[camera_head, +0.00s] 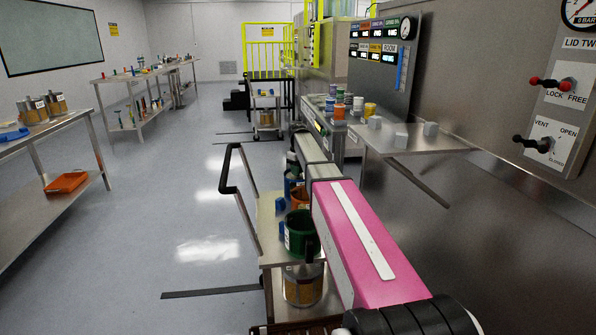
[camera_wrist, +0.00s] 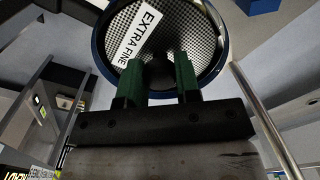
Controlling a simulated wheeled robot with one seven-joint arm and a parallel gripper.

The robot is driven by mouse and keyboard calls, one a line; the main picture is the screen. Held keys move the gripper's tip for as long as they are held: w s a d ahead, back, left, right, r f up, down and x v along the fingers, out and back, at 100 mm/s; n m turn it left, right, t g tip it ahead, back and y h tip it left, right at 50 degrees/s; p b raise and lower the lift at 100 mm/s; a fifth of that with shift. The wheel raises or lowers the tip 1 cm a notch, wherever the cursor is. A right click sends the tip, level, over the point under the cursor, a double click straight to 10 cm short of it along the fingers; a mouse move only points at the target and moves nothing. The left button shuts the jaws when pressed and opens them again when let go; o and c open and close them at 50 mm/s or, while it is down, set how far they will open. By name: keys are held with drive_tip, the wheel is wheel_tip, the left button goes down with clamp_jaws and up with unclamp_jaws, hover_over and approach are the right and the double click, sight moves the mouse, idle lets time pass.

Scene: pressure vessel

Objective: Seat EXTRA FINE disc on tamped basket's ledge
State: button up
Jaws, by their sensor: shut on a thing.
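The EXTRA FINE disc (camera_wrist: 205,45) is a round dark mesh with a blue rim and a white label reading EXTRA FINE. It fills the top middle of the wrist view, its upper edge cut off. My gripper (camera_wrist: 160,72), with two green fingers, is shut on the disc at its near side. The exact contact is partly hidden by the fingers. In the head view neither the disc nor the gripper can be made out. I cannot identify the tamped basket or its ledge in either view.
A cart (camera_head: 270,225) beside my pink arm carries a dark green handled container (camera_head: 301,237), with a tin (camera_head: 303,287) below. A metal shelf (camera_head: 440,143) juts from the panel at right. Benches stand at left, and the floor (camera_head: 190,190) between is clear.

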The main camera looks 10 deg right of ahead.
drive_tip(key=o, duration=0.9)
drive_tip(key=shift+f, duration=0.1)
drive_tip(key=shift+o, duration=0.2)
wheel_tip(320, 180, up, 12)
